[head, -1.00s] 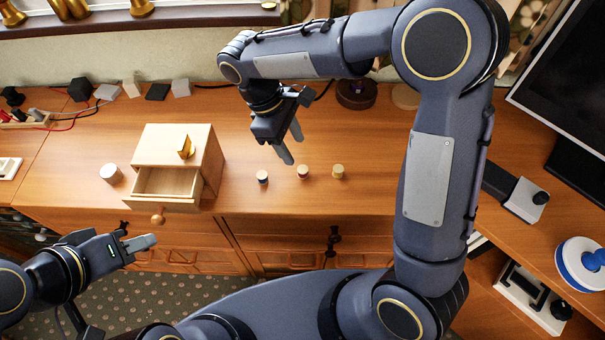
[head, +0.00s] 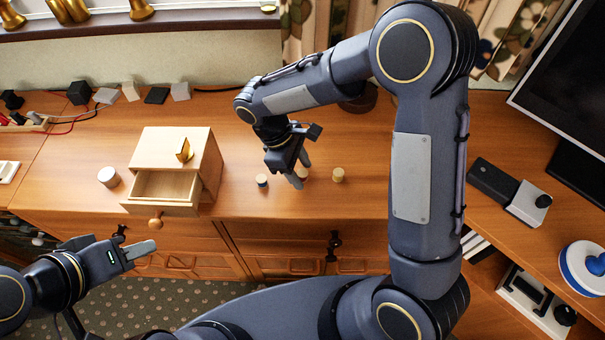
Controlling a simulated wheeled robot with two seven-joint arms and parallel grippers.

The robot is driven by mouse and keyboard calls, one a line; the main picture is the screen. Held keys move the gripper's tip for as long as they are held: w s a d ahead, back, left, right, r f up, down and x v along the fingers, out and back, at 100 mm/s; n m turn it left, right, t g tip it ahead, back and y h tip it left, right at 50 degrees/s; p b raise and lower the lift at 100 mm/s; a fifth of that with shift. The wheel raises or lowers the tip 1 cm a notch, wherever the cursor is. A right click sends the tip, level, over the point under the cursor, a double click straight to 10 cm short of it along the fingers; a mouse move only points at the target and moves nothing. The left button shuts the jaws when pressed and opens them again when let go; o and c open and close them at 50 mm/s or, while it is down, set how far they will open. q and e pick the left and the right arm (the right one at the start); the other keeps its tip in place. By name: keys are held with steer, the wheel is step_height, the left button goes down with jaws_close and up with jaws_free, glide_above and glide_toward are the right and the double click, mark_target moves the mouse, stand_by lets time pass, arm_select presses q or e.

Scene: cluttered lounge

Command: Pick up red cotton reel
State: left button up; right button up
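Three small cotton reels stand in a row on the wooden sideboard. The middle one, with a reddish band in the earlier picture, is the red cotton reel (head: 306,175); it is now mostly hidden behind my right gripper's fingers. A blue-banded reel (head: 262,181) stands to its left and a pale tan reel (head: 338,175) to its right. My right gripper (head: 301,172) points down at the red reel with its fingers apart. I cannot tell whether it touches the reel. My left gripper (head: 140,250) is low at the left, in front of the sideboard; its finger opening is unclear.
A small wooden box (head: 205,160) with its drawer pulled out stands left of the reels, with a gold object (head: 184,150) on top. A white cylinder (head: 108,177) is left of it. The sideboard top (head: 350,205) is clear before the reels.

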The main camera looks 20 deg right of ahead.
steer(key=c, duration=1)
jaws_close()
